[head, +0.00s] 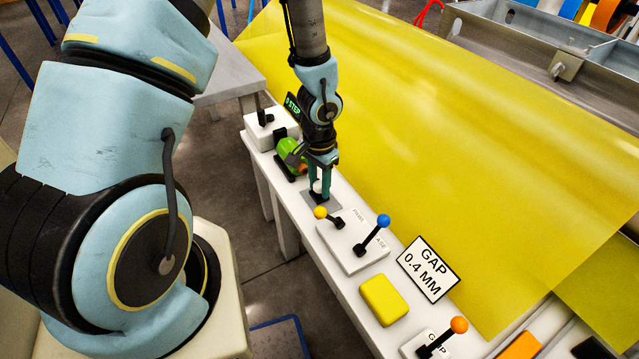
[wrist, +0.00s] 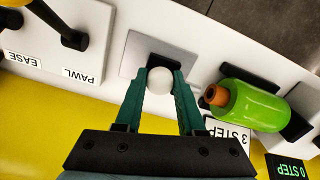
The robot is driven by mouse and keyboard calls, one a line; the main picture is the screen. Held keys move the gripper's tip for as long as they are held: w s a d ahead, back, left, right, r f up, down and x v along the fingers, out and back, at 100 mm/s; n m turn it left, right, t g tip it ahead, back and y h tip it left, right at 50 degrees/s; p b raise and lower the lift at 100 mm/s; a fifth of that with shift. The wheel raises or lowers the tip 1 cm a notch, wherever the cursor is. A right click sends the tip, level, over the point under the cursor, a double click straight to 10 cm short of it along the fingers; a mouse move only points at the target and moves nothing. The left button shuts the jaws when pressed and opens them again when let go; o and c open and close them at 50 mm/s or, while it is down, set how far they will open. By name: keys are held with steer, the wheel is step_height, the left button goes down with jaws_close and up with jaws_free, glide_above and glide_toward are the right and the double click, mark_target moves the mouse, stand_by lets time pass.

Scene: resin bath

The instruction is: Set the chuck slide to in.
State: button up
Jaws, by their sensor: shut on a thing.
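My gripper (head: 320,193) points down at the white ledge and is shut on a round white knob. In the wrist view my gripper (wrist: 160,85) has one green finger on each side of the white knob (wrist: 160,80). The knob sits over a grey plate (wrist: 150,57) with a dark slot, and I take it for the chuck slide. Its own label does not show. In the head view the knob (head: 317,186) is partly covered by the fingers, and the grey plate (head: 322,203) shows below them.
A green cylinder with an orange tip (wrist: 250,105) lies close beside my gripper, near a "3 STEP" label. On the other side is a white box with yellow-knobbed (head: 320,212) and blue-knobbed (head: 383,221) levers, labelled PAWL and EASE. A yellow sheet (head: 450,150) runs along the ledge.

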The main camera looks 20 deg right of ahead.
jaws_close()
stand_by(0.8)
